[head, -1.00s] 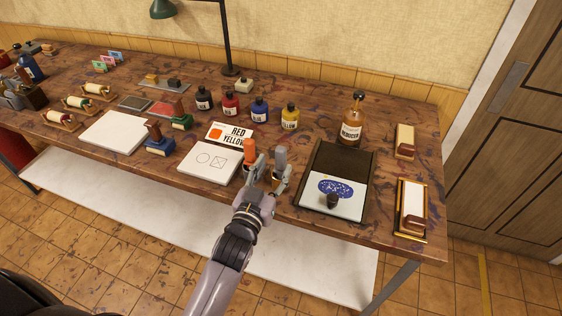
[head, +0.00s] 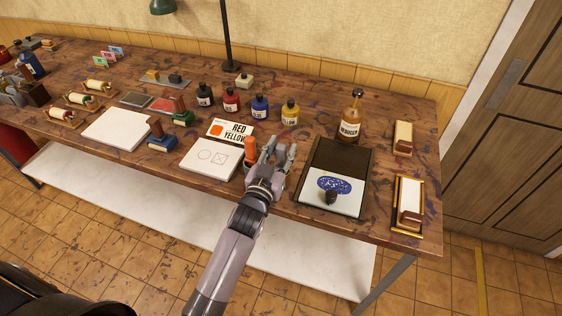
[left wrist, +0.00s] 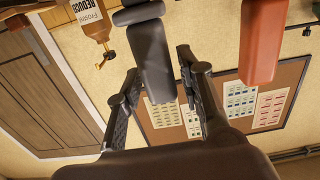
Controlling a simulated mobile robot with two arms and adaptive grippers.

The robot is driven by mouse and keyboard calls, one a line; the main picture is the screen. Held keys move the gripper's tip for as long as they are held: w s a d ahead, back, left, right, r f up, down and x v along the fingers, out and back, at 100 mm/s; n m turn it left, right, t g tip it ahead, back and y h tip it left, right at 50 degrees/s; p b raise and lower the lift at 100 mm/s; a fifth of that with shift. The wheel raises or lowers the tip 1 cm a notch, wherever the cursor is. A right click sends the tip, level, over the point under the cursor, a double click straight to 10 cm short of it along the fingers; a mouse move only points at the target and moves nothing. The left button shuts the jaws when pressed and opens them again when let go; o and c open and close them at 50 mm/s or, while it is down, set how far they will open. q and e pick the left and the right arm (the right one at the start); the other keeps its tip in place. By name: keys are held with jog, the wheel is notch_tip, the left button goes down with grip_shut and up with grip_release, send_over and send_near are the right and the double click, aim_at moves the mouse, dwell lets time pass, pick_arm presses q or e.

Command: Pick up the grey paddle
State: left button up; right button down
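The grey paddle (left wrist: 152,62) shows in the left wrist view, where it reaches down from the top edge between my fingers. In the head view it is mostly hidden by my left gripper (head: 279,152) at the table's front edge. My left gripper, also in the left wrist view (left wrist: 158,82), is open, with one finger on each side of the paddle. Gaps show between the paddle and both fingers. An orange paddle (head: 250,150) stands just left of the gripper and also shows in the left wrist view (left wrist: 262,40). My right gripper is not in view.
A dark tray (head: 345,157) with a white, blue-inked plate (head: 347,204) lies to the right. A white block with drawn shapes (head: 207,163) and a RED YELLOW card (head: 237,129) lie to the left. Several ink bottles and an amber bottle (head: 350,122) stand behind.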

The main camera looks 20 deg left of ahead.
pick_arm(q)
grip_shut()
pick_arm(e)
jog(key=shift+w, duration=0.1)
pick_arm(q)
jog(key=shift+r, duration=0.1)
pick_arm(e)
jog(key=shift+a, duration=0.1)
